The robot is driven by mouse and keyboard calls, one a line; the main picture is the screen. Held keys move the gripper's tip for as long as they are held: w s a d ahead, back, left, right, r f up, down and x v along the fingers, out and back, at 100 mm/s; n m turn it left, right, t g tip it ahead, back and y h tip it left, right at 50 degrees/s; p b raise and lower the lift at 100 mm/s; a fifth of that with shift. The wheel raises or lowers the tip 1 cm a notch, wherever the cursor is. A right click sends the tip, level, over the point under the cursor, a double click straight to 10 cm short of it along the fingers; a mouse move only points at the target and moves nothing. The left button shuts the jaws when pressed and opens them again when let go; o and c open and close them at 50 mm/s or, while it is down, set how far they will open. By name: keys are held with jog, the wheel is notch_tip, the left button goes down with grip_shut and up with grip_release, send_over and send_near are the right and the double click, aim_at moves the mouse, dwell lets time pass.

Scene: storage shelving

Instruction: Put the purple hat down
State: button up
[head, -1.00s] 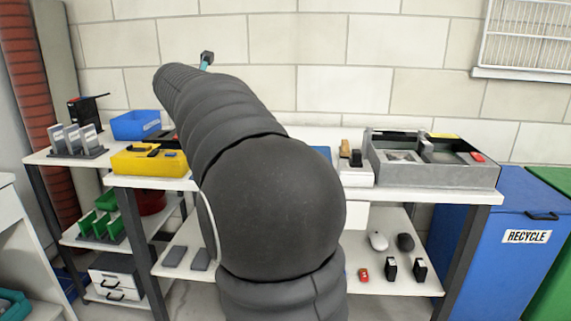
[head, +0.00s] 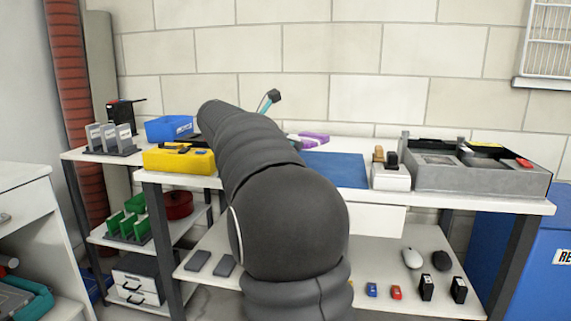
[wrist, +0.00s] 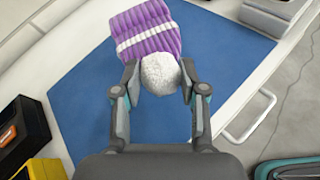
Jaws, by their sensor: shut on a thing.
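In the wrist view my gripper (wrist: 159,78) is shut on the pom-pom end, with one finger on each side. The hat is over the blue mat (wrist: 85,100); whether it touches the mat is hard to tell. In the head view a part of the hat (head: 314,139) shows behind my arm, near the back of the blue mat (head: 340,170).
A yellow bin (head: 178,160) and blue bin (head: 168,129) stand to the left. A white holder (head: 390,178) and grey tray (head: 477,176) stand right of the mat. Much of the mat is bare. A drawer handle (wrist: 248,121) is at the table's front.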

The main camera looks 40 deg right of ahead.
jog(key=w+f, duration=0.1)
jog(key=w+d, duration=0.1)
jog(key=w+f, duration=0.1)
jog(key=w, duration=0.1)
jog(key=shift+d+f, duration=0.35)
jog(key=shift+d, duration=0.05)
notch_tip(320, 180, down, 4)
jog(key=shift+w+f+b, duration=0.1)
jog(key=shift+b, duration=0.85)
jog(key=o, duration=1.3)
jog(key=shift+c, duration=0.2)
jog(key=p+v, duration=0.2)
jog(key=v, duration=1)
